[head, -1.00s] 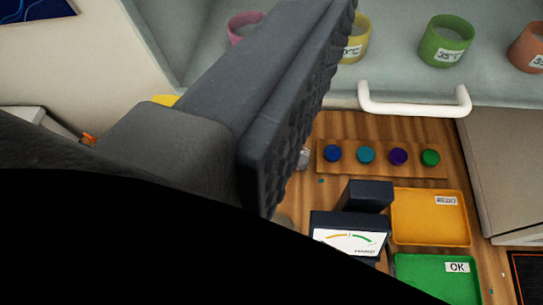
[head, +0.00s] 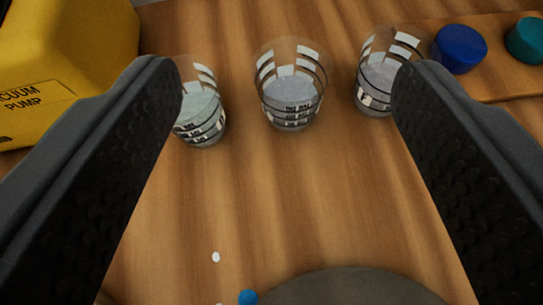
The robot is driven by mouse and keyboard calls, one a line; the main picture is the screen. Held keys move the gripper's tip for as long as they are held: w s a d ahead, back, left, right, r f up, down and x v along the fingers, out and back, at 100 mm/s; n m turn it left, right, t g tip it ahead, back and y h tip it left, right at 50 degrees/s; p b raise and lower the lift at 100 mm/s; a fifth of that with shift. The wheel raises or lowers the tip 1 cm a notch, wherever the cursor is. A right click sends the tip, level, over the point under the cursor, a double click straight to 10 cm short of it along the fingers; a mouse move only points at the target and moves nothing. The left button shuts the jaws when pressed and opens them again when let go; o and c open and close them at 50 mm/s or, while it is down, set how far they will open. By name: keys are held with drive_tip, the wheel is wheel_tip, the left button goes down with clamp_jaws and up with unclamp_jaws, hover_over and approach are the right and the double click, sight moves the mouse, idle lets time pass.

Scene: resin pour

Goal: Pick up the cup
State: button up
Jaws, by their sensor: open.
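Three clear cups with white and black markings and clear contents stand in a row on the wooden table: the left cup (head: 202,115), the middle cup (head: 290,88) and the right cup (head: 380,75). My gripper (head: 287,85) is open and empty, with its two dark textured fingers wide apart. The middle cup shows between the fingertips. The left fingertip partly covers the left cup, and the right fingertip partly covers the right cup. I cannot tell whether the fingers are level with the cups.
A yellow vacuum pump (head: 70,50) stands at the left. A wooden strip (head: 480,25) with a blue cap (head: 459,49) and a teal cap (head: 527,40) lies at the upper right. A grey round surface (head: 350,290), a small blue bit (head: 248,297) and white specks lie near the bottom.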

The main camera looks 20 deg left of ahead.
sight(292, 54)
drive_tip(key=shift+w+a+f+b, duration=0.15)
drive_tip(key=shift+w+f+b, duration=0.05)
drive_tip(key=shift+w+f, duration=1.65)
drive_tip(key=shift+w+a+f+b, duration=0.15)
drive_tip(key=shift+w+f, duration=1.55)
drive_tip(key=shift+w, duration=0.3)
drive_tip(key=shift+w+a+f+b, duration=0.15)
drive_tip(key=shift+w+f+b, duration=0.05)
drive_tip(key=shift+w+f, duration=1.65)
drive_tip(key=c, duration=0.7)
